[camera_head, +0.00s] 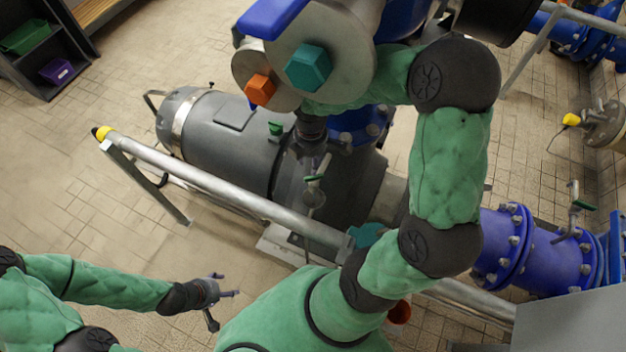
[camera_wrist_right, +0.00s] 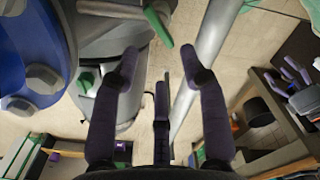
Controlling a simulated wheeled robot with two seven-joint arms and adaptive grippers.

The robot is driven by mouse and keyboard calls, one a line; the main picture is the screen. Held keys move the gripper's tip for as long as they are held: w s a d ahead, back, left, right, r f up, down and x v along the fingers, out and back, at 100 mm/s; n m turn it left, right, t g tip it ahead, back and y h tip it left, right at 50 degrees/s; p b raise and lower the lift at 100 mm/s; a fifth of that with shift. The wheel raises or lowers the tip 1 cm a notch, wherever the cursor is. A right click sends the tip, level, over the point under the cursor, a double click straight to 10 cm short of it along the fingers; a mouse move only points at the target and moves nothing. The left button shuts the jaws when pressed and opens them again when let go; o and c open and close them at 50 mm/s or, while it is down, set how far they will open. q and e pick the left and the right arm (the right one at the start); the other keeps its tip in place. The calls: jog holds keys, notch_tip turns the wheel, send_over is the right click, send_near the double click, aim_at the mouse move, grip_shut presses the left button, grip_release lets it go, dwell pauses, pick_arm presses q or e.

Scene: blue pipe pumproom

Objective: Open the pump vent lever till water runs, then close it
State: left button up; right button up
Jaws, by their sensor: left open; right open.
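The grey pump (camera_head: 225,130) lies under the right arm in the head view. A small valve with a green lever (camera_head: 314,178) stands on it; a green lever handle (camera_wrist_right: 158,26) also shows at the top of the right wrist view, ahead of the fingers. My right gripper (camera_head: 311,132) is above that valve, partly hidden by the arm and the pipework. In the right wrist view its fingers (camera_wrist_right: 161,62) are spread and empty, with no contact visible. My left gripper (camera_head: 224,302) is open and empty at lower left, away from the pump. No running water shows.
A silver rail (camera_head: 215,183) with a yellow end crosses in front of the pump. Large pipework with teal and orange bolt heads (camera_head: 306,66) fills the top. Blue flanged pipe (camera_head: 545,255) lies to the right.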

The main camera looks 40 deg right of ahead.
aim_at(314, 179)
dwell(0.5)
jog(key=shift+f+b, duration=0.15)
jog(key=shift+b, duration=0.35)
jog(key=b, duration=0.4)
jog(key=shift+f, duration=0.1)
jog(key=shift+f+b, duration=1.55)
jog(key=shift+f, duration=1.95)
grip_shut()
